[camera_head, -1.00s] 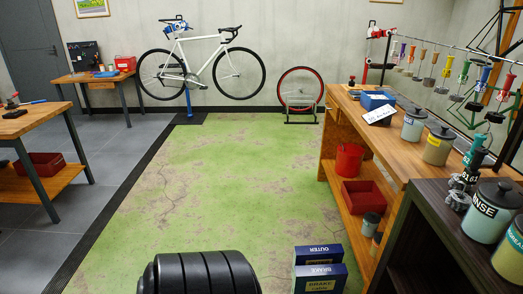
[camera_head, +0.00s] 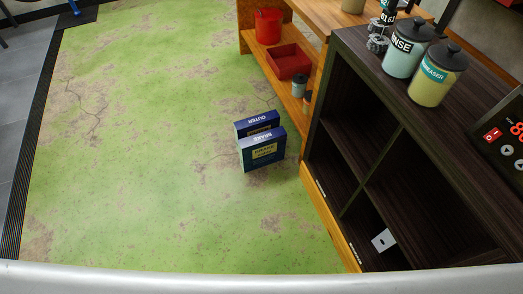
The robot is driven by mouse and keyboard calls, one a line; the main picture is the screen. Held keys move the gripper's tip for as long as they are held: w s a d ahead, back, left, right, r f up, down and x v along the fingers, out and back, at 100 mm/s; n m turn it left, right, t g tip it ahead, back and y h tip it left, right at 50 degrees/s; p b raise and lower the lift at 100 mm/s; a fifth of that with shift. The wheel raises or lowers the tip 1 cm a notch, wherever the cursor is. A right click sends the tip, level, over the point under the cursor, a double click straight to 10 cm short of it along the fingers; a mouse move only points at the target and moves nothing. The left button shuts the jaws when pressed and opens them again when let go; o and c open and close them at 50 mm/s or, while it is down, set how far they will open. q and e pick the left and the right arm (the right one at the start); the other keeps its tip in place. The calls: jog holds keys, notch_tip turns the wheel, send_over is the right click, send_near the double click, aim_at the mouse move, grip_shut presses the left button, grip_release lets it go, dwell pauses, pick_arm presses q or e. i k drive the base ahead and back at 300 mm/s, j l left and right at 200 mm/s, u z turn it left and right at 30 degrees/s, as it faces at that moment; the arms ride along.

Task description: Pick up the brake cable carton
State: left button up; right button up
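The brake cable carton (camera_head: 262,152) is a dark blue box with a pale yellow label and "BRAKE" on its top edge. It stands upright on the green floor near the middle of the head view. A similar blue carton marked "OUTER" (camera_head: 243,125) stands directly behind it and is partly hidden by it. Neither of my grippers is in view.
A dark open shelf unit (camera_head: 370,95) stands to the right of the cartons, with a rinse pot (camera_head: 405,55) and a degreaser pot (camera_head: 437,78) on top. A wooden bench with a red bin (camera_head: 289,61) is behind. The green floor (camera_head: 140,160) to the left is clear.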

aim_at(257, 151)
jog(key=z, duration=0.45)
jog(key=i+j+z, duration=0.1)
jog(key=j+z, duration=0.6)
jog(key=z, duration=0.25)
jog(key=j+z, duration=0.45)
jog(key=i+l, duration=0.05)
